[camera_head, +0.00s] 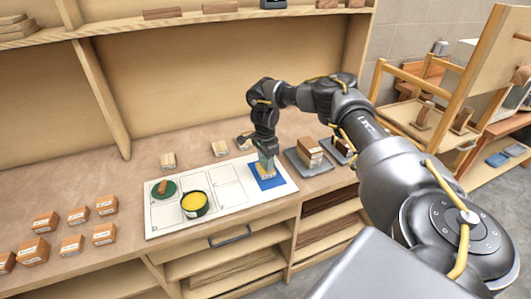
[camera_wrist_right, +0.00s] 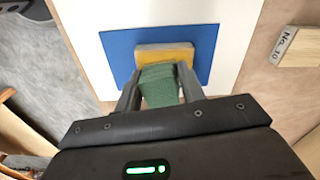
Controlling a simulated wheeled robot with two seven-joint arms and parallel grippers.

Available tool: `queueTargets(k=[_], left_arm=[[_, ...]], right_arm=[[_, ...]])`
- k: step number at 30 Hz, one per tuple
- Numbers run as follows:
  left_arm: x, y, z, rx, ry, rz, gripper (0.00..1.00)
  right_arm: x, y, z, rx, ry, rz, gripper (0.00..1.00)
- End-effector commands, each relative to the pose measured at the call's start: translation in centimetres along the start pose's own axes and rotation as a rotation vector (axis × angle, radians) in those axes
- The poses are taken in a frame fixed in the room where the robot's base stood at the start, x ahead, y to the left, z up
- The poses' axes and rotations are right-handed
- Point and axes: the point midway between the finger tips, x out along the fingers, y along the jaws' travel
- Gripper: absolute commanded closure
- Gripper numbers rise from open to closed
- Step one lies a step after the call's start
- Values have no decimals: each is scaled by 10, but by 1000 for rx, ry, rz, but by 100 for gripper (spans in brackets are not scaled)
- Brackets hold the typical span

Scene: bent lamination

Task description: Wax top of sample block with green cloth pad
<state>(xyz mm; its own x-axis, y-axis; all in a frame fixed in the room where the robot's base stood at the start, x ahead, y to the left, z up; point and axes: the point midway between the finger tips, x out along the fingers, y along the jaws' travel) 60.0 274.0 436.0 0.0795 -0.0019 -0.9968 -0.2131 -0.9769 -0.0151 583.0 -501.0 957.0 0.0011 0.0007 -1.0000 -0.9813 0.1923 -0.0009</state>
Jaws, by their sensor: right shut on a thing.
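The sample block (camera_wrist_right: 176,53) lies on a blue mat (camera_wrist_right: 112,53) in the right wrist view, with a yellow-orange face and a brownish far edge. In the head view, the blue mat (camera_head: 277,184) is at the right end of a white board. My right gripper (camera_wrist_right: 160,92) is shut on a folded green cloth pad (camera_wrist_right: 160,84). The pad's far end overlaps the block's near edge in the picture; I cannot tell whether they touch. In the head view, my right gripper (camera_head: 266,163) points down over the mat. My left gripper is not in view.
An open tin of yellow wax (camera_head: 195,202) and a green disc (camera_head: 164,189) with a wooden piece stand on the white board (camera_head: 228,192). Several labelled blocks (camera_head: 73,243) stand left. A grey plate (camera_head: 306,164) with a wooden block is right of the board.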

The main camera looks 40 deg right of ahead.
Motion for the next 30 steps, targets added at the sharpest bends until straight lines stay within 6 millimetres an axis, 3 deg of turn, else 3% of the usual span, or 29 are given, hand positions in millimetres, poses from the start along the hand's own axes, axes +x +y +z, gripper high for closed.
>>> queueTargets(k=[8, 12, 30], left_arm=[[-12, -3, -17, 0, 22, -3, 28], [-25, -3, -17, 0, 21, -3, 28], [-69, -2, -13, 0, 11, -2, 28]], right_arm=[[-2, 1, 28, -7, -1, 1, 79], [-25, 2, 24, 0, -2, -4, 79], [-76, 6, 17, 10, 0, -1, 79]])
